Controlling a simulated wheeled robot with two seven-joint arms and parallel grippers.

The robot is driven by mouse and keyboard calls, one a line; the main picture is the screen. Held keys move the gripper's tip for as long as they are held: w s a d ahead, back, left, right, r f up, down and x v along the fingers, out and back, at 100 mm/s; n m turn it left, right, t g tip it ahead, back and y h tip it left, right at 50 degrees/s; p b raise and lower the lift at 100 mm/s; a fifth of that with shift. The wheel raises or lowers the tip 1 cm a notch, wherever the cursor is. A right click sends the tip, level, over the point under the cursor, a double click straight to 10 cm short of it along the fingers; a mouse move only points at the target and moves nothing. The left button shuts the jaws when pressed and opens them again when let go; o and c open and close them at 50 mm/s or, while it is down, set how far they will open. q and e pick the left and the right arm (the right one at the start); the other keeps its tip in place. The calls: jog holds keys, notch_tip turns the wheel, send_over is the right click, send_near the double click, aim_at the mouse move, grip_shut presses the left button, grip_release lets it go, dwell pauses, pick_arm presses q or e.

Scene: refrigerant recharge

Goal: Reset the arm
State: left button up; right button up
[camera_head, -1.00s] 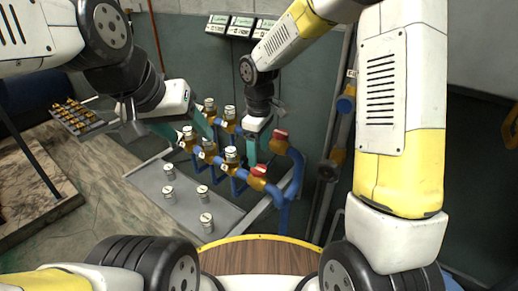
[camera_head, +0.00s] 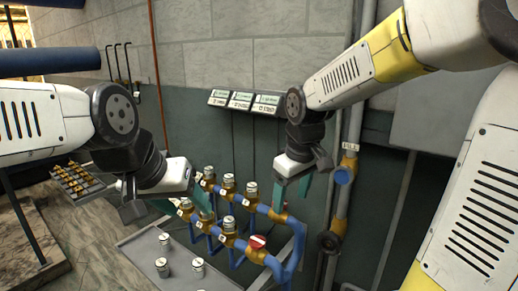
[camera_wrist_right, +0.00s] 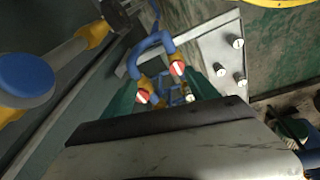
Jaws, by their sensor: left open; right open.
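My left arm reaches in from the left in the head view. Its gripper (camera_head: 186,205) is open, with teal fingers beside the left end of the blue pipe manifold (camera_head: 240,247). My right gripper (camera_head: 291,192) is open and hangs fingers-down over the manifold's right end. One finger overlaps an orange valve body there and hides its handle; I cannot tell whether they touch. In the right wrist view the right gripper's fingers (camera_wrist_right: 163,92) are apart, with two red-and-white valve handles (camera_wrist_right: 178,68) showing between them. Nothing is held in either gripper.
Several silver canisters (camera_head: 164,242) stand on a grey tray (camera_head: 135,243) in front of the manifold. Labelled displays (camera_head: 242,101) hang on the wall. A vertical pipe with a blue valve (camera_head: 343,176) stands right of my right gripper. A rack of brass fittings (camera_head: 78,182) is at left.

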jog(key=s+d+r+m+t, duration=0.2)
jog(key=s+d+m, duration=0.1)
jog(key=s, duration=0.3)
jog(key=s+d+r+m+t+y, duration=0.1)
jog(key=s+d+r+m, duration=0.2)
jog(key=s+m, duration=0.1)
jog(key=shift+s+d+r+t, duration=0.15)
jog(key=shift+s+r+t, duration=0.2)
jog(key=shift+s, duration=0.55)
jog(key=shift+f, duration=0.1)
